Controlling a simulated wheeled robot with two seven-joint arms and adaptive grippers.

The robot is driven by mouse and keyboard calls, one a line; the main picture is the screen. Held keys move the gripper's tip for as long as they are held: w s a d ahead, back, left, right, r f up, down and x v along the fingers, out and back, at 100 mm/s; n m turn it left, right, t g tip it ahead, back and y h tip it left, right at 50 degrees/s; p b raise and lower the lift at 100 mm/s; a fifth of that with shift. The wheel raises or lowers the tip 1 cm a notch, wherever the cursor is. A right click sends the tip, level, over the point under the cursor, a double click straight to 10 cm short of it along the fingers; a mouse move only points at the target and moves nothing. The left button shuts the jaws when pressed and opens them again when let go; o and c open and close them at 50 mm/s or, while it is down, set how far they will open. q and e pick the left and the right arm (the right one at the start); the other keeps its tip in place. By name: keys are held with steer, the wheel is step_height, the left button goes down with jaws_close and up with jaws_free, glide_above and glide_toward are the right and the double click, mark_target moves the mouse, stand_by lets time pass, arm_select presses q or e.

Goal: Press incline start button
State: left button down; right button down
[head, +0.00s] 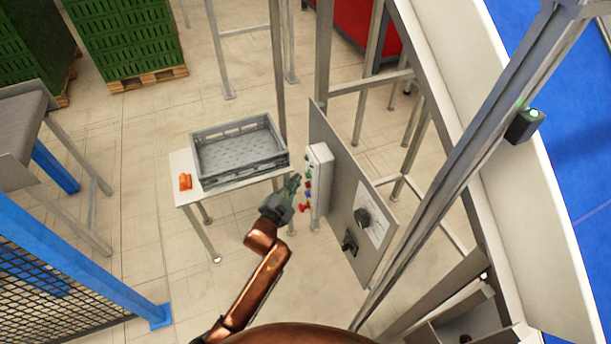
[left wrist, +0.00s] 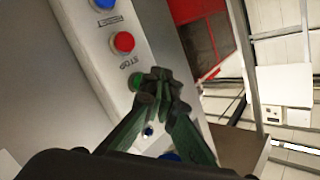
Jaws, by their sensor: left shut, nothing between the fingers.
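The button box (head: 320,180) is a pale, upright box on a grey panel, with several coloured buttons along its face. In the left wrist view the box (left wrist: 95,45) shows a blue button (left wrist: 103,4), a red button (left wrist: 123,42) marked STOP, and a green button (left wrist: 135,81) partly behind my fingertips. Lower blue buttons show between and below my fingers. My left gripper (head: 294,182) is shut and empty, its tips close to the box face by the green button (left wrist: 158,85). I cannot tell whether they touch it. My right gripper is not in view.
A grey crate (head: 200,152) stands on a small white table (head: 183,165) left of the box, beside an orange object (head: 185,182). The grey panel (head: 345,205) carries a black dial (head: 363,218). A blue-framed mesh fence (head: 80,262) stands at lower left. Floor between is clear.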

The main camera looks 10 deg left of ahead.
arm_select(q)
steer(key=shift+d, duration=0.1)
steer(key=shift+w+d, duration=0.25)
steer(key=shift+d, duration=0.05)
